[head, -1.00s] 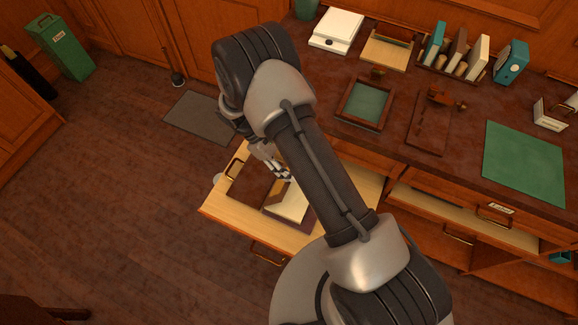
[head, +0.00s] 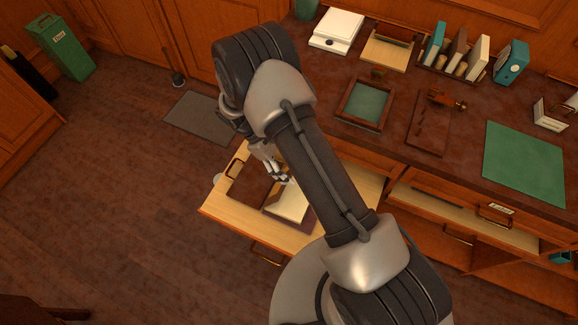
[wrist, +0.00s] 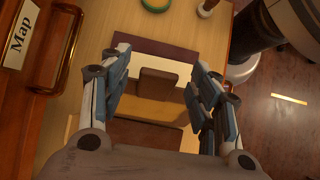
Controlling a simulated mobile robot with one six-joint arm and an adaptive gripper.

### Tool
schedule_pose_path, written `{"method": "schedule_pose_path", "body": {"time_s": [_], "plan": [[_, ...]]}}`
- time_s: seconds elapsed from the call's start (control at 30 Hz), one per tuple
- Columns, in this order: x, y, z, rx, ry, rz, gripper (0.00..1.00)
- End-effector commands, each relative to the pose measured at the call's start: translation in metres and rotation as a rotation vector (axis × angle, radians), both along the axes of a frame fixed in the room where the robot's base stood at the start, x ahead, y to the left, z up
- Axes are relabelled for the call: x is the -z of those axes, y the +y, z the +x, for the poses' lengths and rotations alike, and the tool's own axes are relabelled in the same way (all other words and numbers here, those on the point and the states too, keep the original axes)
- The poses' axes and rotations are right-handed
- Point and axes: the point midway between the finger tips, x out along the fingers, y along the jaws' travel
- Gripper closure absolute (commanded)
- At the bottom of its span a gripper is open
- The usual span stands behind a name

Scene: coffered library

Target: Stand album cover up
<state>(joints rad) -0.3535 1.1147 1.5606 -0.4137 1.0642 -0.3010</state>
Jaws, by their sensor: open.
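An album lies in the pulled-out pale wood drawer; its cream page (head: 289,205) and purple edge (head: 306,221) show in the head view. In the wrist view the purple edge (wrist: 155,47) is farthest, then a cream strip (wrist: 172,67), a small brown tab (wrist: 158,84) and an ochre panel (wrist: 150,109). Which of these is the cover I cannot tell for sure. My gripper (wrist: 157,62) is open, its fingers on either side of the tab with gaps showing. In the head view the fingertips (head: 282,178) are above the album; my arm hides part of the drawer.
The drawer's pale wood (head: 230,212) is bare at its front left. A label reading "Map" (wrist: 18,38) and a brass handle (wrist: 65,50) are left in the wrist view. A green ring (wrist: 156,4) lies beyond the album. The desktop above holds a green-lined tray (head: 366,103).

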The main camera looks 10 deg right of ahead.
Motion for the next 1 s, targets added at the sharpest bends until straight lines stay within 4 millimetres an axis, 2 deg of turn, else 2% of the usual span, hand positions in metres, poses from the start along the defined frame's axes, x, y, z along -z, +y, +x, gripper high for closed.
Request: {"method": "schedule_pose_path", "body": {"time_s": [0.27, 0.7, 0.83, 1.0], "plan": [[-0.006, 0.004, 0.003, 0.000, -0.002, 0.000, 0.43], [-0.074, 0.047, 0.033, -0.001, -0.003, 0.002, 0.43], [-0.088, 0.056, 0.038, -0.001, -0.001, 0.000, 0.43], [-0.095, 0.060, 0.041, 0.000, 0.000, 0.000, 0.43]]}}
